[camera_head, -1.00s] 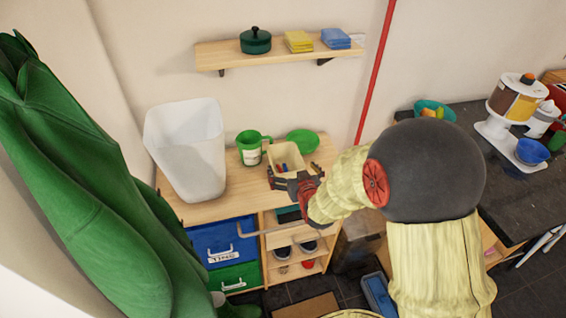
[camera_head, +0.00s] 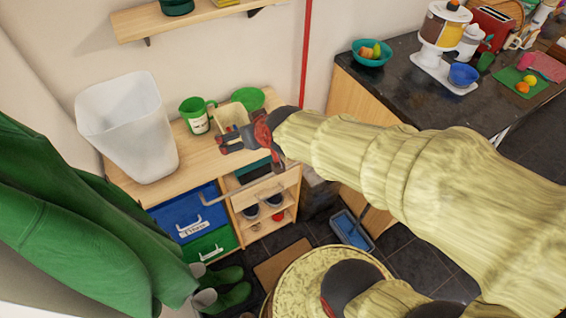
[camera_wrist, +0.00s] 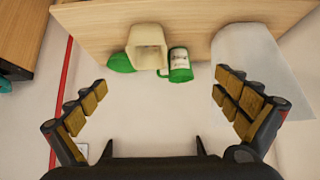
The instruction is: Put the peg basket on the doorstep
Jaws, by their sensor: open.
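The peg basket, a cream box (camera_head: 231,115), stands on the wooden cabinet top beside a green mug and a green bowl. My gripper (camera_head: 245,147) is in front of it and hides its lower part. In the wrist view, which is upside down, the basket (camera_wrist: 148,46) shows beyond and between the spread fingers of my gripper (camera_wrist: 160,84). The fingers are open and nothing is between their tips. The pegs cannot be made out now. I cannot identify the doorstep.
A green mug (camera_head: 195,116) and a green bowl (camera_head: 249,98) stand close to the basket. A tall white bin (camera_head: 128,130) is on the cabinet's left. A green coat (camera_head: 80,220) hangs at left. Green boots (camera_head: 232,290) and a brown board (camera_head: 283,262) are on the floor.

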